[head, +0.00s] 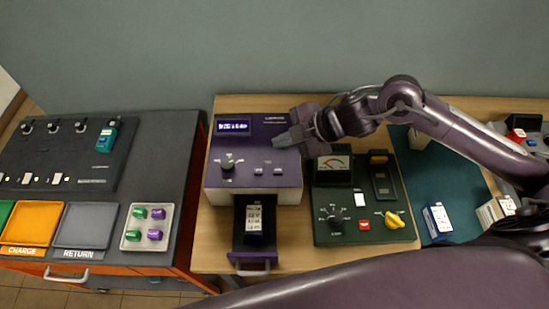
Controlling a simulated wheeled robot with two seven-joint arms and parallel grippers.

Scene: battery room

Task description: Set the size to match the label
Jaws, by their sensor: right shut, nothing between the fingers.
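A purple-and-white machine (222,178) stands on the wooden table, with a small lit display (233,127) whose text is too small to read. A silver selector knob (228,161) sits on its left side and two small buttons (268,170) to the right of it. Its front drawer (240,244) is pulled out and holds a dark battery with a white label (254,218); the label's print is not clearly readable. My right gripper (284,139) is shut and empty above the machine's right part, right of the knob and apart from it. My left gripper is not in view.
A green tester (345,236) with a gauge, dial and yellow knob stands close right of the machine. A teal mat (430,170) beyond carries boxes. At left, a dark cart holds a charger rack (65,155), trays (84,226) and a pale tray (133,241) with several green and purple pieces.

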